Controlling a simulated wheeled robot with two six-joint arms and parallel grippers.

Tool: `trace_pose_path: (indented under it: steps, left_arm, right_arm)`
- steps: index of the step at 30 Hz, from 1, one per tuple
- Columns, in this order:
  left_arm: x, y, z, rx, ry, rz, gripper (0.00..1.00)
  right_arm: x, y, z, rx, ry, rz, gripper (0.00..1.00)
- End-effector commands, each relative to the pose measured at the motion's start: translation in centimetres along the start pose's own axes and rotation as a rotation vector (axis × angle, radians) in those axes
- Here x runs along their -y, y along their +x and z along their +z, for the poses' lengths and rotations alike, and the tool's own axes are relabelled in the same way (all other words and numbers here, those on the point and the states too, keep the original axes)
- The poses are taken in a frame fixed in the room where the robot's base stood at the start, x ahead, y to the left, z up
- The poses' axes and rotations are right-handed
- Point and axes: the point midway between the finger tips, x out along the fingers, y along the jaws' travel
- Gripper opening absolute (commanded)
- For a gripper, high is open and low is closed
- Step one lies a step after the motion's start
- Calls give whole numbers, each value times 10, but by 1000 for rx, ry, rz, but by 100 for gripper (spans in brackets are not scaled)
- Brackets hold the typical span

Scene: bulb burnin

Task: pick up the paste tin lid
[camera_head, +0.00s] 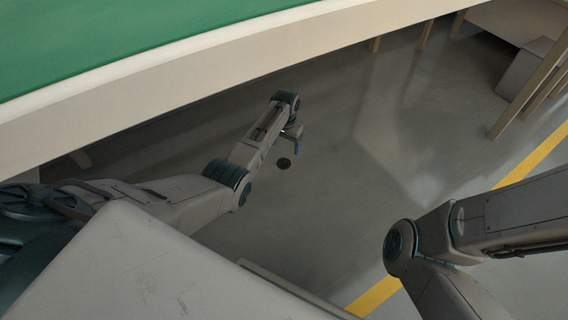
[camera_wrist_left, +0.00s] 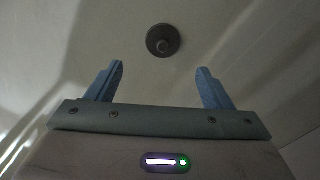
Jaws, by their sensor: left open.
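The paste tin lid (camera_head: 283,163) is a small dark round disc lying on the grey floor in the head view. In the left wrist view the lid (camera_wrist_left: 163,40) is a dark disc with a raised round centre, seen beyond the fingertips and roughly midway between them. My left gripper (camera_head: 293,143) reaches down above the floor just beside the lid in the head view. In the left wrist view its two blue fingers (camera_wrist_left: 160,80) are spread apart with nothing between them. My right arm shows at the right of the head view, but its gripper is out of view.
A green-topped table (camera_head: 150,35) with a pale edge runs across the upper left, above the floor. Wooden legs and a pale box (camera_head: 522,68) stand at the upper right. A yellow floor line (camera_head: 535,155) crosses at the right. The floor around the lid is clear.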

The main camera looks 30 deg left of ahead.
Motion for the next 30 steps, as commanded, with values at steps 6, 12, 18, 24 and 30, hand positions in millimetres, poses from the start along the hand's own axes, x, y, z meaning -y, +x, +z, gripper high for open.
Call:
trace_pose_path:
  steps: [6, 12, 18, 24, 30]
  left_arm:
    - [0, 32, 0, 0, 0, 0, 74]
    - [1, 41, 1, -1, 0, 0, 74]
    - [4, 65, 4, 0, 0, 0, 74]
    - [4, 84, 5, 0, 0, 0, 74]
    - [4, 83, 4, -1, 0, 0, 74]
  right_arm:
    - [-6, -20, -6, 30, -3, -1, 36]
    - [-8, -26, -9, 34, -3, -1, 36]
    - [-14, -47, -21, 35, -1, 0, 36]
    - [-18, -62, -29, 39, 0, 1, 36]
    - [-18, -61, -28, 40, 1, 2, 36]
